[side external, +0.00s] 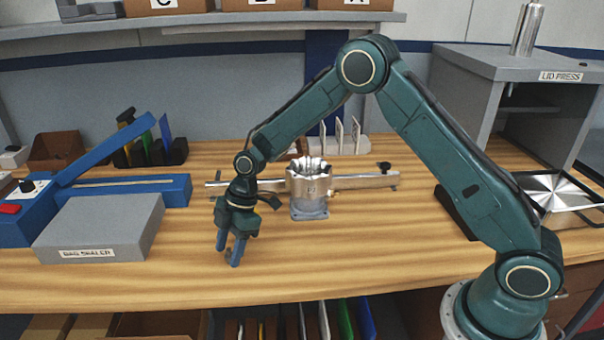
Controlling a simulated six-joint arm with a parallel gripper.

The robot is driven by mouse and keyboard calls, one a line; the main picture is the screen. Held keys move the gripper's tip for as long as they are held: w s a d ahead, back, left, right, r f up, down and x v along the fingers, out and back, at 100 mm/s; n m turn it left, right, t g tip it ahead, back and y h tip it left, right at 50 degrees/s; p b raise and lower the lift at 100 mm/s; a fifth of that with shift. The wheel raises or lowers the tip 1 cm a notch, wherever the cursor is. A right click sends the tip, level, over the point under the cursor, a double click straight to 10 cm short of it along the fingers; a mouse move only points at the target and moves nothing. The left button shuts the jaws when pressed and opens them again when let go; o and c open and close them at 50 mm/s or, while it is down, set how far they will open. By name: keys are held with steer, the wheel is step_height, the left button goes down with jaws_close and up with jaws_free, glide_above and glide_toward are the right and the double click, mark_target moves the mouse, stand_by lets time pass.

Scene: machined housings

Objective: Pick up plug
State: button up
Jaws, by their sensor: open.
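My gripper (228,256) points down over the front middle of the wooden bench, its two blue-grey fingers apart with nothing seen between them. I cannot make out a plug anywhere in this view; it may be too small or hidden. A silvery machined housing (309,181) with a notched top sits upright on a blue-grey base, behind and to the right of my gripper. A metal bar with a dark knob at its right end extends on both sides of the housing.
A bag sealer (98,228) with a raised blue arm stands at the left. A lid press (500,70) stands at the back right, near a tray with a shiny disc (553,190). Upright holders stand at the back. The bench front is clear around my gripper.

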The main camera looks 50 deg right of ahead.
steer(key=shift+a+f, duration=0.15)
steer(key=shift+f, duration=0.15)
jaws_close()
stand_by(0.3)
